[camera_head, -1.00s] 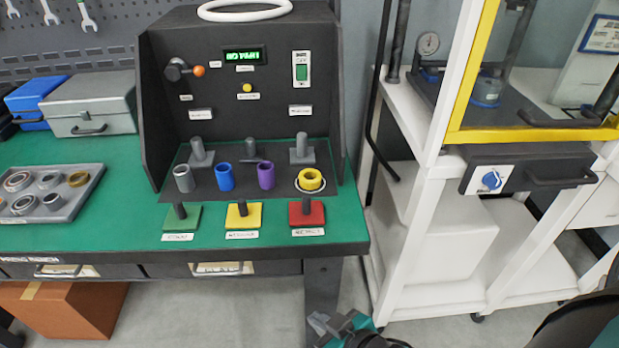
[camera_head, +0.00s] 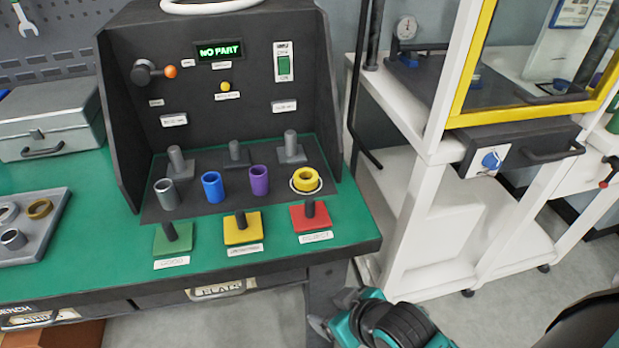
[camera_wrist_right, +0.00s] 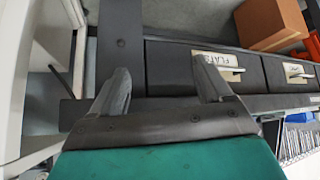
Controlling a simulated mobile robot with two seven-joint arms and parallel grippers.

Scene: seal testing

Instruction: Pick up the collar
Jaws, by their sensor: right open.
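On the black tester panel stand a grey sleeve (camera_head: 166,193), a blue sleeve (camera_head: 212,187), a purple sleeve (camera_head: 259,179) and a short yellow ring-shaped collar (camera_head: 306,180). The yellow one sits at the right end of the row, inside a pale ring on the panel. I cannot tell for sure which one is the collar meant. My right gripper (camera_head: 333,312) is low in front of the bench, below its front edge and apart from these parts. In the right wrist view its jaws (camera_wrist_right: 164,82) are open and empty, facing the bench drawers. My left gripper is not in view.
Green, yellow and red pads (camera_head: 311,216) with dark posts lie at the bench front. The tester display (camera_head: 219,50) reads NO PART. A grey tray (camera_head: 39,225) of rings is at left. A white-framed stand (camera_head: 428,225) with a yellow-edged guard is at right.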

